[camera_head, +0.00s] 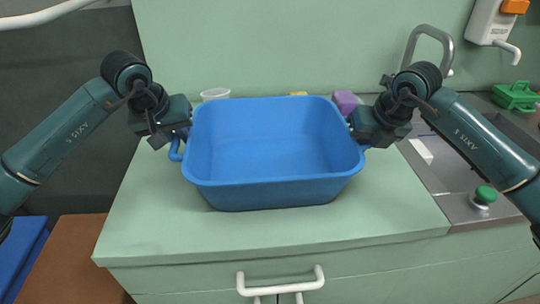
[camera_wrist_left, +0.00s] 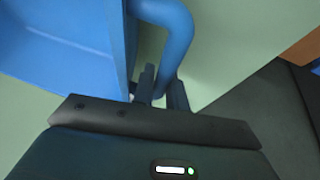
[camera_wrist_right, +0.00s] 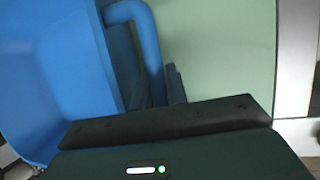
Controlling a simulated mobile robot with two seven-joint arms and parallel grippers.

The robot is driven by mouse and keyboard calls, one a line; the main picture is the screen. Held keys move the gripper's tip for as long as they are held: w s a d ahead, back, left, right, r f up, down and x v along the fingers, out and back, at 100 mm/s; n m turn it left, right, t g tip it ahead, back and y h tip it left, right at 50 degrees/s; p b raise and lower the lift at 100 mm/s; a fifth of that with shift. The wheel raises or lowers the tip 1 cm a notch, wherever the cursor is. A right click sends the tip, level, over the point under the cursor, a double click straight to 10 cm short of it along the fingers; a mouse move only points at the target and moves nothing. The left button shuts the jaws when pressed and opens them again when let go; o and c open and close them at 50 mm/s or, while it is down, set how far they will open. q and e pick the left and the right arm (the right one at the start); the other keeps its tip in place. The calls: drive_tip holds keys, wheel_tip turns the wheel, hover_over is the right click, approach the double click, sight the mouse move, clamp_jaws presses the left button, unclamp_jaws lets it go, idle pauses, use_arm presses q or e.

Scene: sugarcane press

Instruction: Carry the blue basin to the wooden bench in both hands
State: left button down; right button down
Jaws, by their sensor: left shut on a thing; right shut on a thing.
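The blue basin (camera_head: 275,140) is on or just above the green counter in the head view, upright and empty; I cannot tell whether its base touches the counter. My left gripper (camera_head: 181,135) is shut on the basin's left loop handle, which also shows between the fingers in the left wrist view (camera_wrist_left: 172,40). My right gripper (camera_head: 357,136) is shut on the right handle, seen in the right wrist view (camera_wrist_right: 145,35). The right fingers are partly hidden by the handle. A brown wooden surface (camera_head: 68,262), possibly the bench, is at the lower left.
The green counter (camera_head: 270,232) is clear in front of the basin. A white cup (camera_head: 215,94) and a purple thing (camera_head: 345,101) stand behind it. A sink with a tap (camera_head: 428,40) is at right. A white drawer handle (camera_head: 281,284) sticks out in front.

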use_arm(q)
drive_tip(key=shift+r, duration=0.15)
use_arm(e)
drive_tip(key=shift+r, duration=0.1)
